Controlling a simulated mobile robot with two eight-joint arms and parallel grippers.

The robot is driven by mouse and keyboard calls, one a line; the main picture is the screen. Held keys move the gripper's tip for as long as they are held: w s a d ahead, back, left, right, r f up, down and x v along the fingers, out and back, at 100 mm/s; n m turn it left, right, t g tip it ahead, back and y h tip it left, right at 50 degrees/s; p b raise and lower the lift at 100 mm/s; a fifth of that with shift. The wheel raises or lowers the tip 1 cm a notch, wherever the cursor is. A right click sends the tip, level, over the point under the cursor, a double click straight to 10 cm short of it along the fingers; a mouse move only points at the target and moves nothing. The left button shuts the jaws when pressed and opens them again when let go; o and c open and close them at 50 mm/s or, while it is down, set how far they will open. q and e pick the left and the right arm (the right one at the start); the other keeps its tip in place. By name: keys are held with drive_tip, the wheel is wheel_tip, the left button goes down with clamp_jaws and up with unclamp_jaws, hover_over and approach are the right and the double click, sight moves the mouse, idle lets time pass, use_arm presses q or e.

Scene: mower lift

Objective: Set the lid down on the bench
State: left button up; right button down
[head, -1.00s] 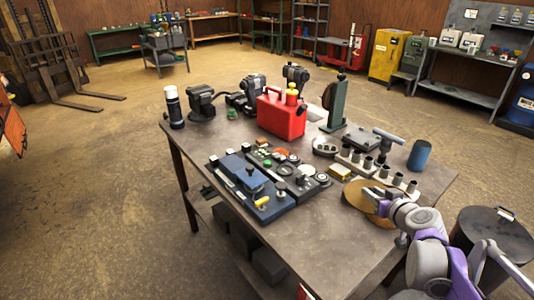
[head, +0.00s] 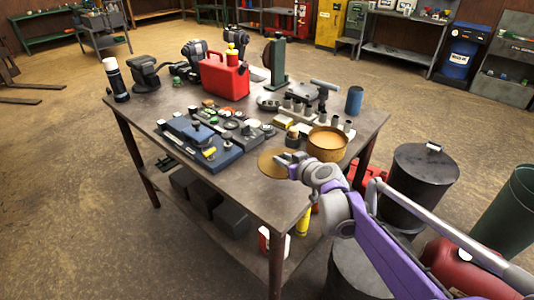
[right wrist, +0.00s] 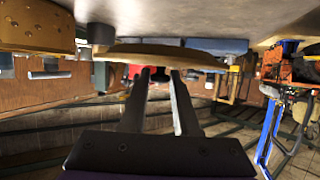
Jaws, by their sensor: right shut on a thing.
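The lid (head: 270,163) is a flat, round, brass-coloured disc over the bench's (head: 240,185) front right part, left of an open brass pot (head: 327,147). My right gripper (head: 290,159) reaches in from the right and is shut on the lid. In the right wrist view the bench top is at the upper edge, and the lid (right wrist: 165,56) lies flat close to it. There the fingers (right wrist: 160,80) close around its small dark knob. I cannot tell whether the lid touches the bench. My left gripper is out of view.
A blue and dark fixture (head: 205,142) lies left of the lid. Short grey cylinders (head: 298,108) and a small yellow block (head: 283,124) stand behind it. The bench's front corner is bare. A dark drum (head: 420,185) stands on the floor at right.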

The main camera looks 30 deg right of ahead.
sight(283, 182)
drive_tip(key=shift+f+b, duration=0.4)
drive_tip(key=shift+f, duration=2.55)
drive_tip(key=shift+f, duration=0.15)
drive_tip(key=c, duration=0.7)
unclamp_jaws()
drive_tip(key=shift+o, duration=0.2)
drive_tip(key=shift+r, duration=0.25)
drive_tip(key=p+v, duration=0.1)
drive_tip(key=v, duration=1.1)
